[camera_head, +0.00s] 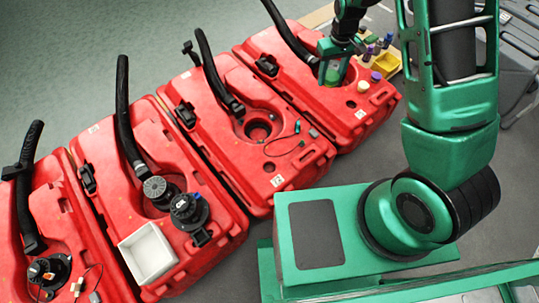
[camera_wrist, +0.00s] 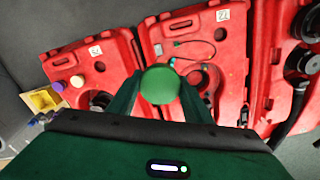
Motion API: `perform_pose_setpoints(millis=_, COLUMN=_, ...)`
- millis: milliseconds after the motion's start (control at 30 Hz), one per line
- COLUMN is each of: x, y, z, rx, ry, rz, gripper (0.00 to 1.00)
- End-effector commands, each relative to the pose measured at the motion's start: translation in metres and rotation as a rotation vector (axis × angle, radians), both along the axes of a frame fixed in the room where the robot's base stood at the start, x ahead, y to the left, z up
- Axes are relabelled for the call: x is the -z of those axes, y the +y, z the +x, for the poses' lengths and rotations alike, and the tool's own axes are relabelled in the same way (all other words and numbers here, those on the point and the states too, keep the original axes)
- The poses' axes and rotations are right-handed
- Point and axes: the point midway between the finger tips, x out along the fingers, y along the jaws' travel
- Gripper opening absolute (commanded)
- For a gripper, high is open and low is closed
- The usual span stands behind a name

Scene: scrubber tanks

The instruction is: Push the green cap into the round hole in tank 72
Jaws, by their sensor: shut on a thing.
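My gripper (camera_head: 333,74) is shut on the green cap (camera_wrist: 160,84), seen as a round green disc between the fingers in the wrist view. In the head view it is held above the far right red tank (camera_head: 370,135), apart from any hole. Tank 72 (camera_head: 297,165) is the red tank just left of that one; its label (camera_wrist: 223,15) shows in the wrist view. A large round opening (camera_head: 258,129) lies in its top, and a finger partly hides this opening in the wrist view. The far right tank has a small dark round hole (camera_head: 351,104).
A thin cable with a green plug (camera_head: 297,127) and a small grey piece (camera_head: 314,133) lie on tank 72. Black hoses rise from the tanks. A yellow tray (camera_head: 386,65) and small caps stand at the right.

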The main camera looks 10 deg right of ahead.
Motion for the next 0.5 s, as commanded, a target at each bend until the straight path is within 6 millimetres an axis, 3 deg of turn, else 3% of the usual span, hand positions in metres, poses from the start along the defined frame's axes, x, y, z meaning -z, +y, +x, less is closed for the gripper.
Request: perform_pose_setpoints(millis=500, x=0.123, y=0.109, z=-0.023, rx=-1.216, ry=0.014, rz=-0.018, gripper=0.24)
